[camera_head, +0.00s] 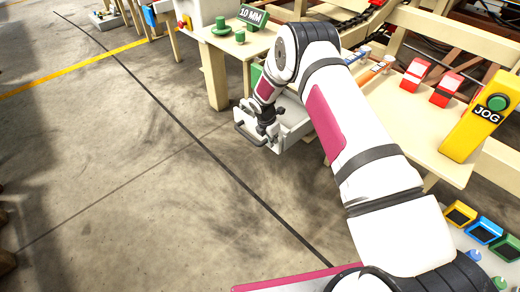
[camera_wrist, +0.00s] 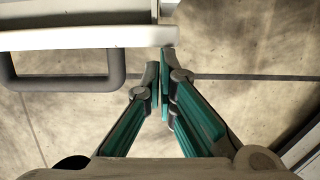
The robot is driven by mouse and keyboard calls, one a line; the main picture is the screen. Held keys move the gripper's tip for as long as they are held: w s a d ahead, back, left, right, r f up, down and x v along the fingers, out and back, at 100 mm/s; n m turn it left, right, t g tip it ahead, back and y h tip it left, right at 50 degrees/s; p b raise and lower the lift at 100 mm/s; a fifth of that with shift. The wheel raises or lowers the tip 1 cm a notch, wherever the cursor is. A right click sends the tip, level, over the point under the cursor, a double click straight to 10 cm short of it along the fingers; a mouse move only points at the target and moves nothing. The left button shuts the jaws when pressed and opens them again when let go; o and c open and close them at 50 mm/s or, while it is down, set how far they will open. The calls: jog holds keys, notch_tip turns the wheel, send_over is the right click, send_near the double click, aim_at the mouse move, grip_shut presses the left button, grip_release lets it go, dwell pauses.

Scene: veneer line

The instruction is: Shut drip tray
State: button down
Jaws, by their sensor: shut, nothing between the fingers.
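The drip tray (camera_head: 295,130) is a pale, open-topped drawer standing out from under the bench in the head view. Its front panel (camera_wrist: 90,38) crosses the upper left of the wrist view, with a dark grey bar handle (camera_wrist: 70,84) on it. My gripper (camera_wrist: 162,78) is shut and empty. Its teal-padded fingers are close to the right end of the front panel, to the right of the handle. I cannot tell whether the fingertips touch the panel. In the head view my gripper (camera_head: 271,138) is at the tray's front, and my arm hides part of the tray.
The pale bench (camera_head: 440,150) above the tray carries a yellow JOG post (camera_head: 480,120), red blocks (camera_head: 447,90) and a green 10 MM sign (camera_head: 252,15). A bench leg (camera_head: 214,78) stands left of the tray. The concrete floor to the left is clear.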

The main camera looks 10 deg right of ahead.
jog(key=shift+w+d, duration=0.4)
jog(key=shift+d, duration=0.2)
jog(key=shift+a, duration=0.1)
jog(key=s+a+r+p, duration=0.3)
jog(key=a+r, duration=0.2)
jog(key=r, duration=0.5)
jog(key=shift+s+p, duration=0.35)
jog(key=shift+p, duration=0.05)
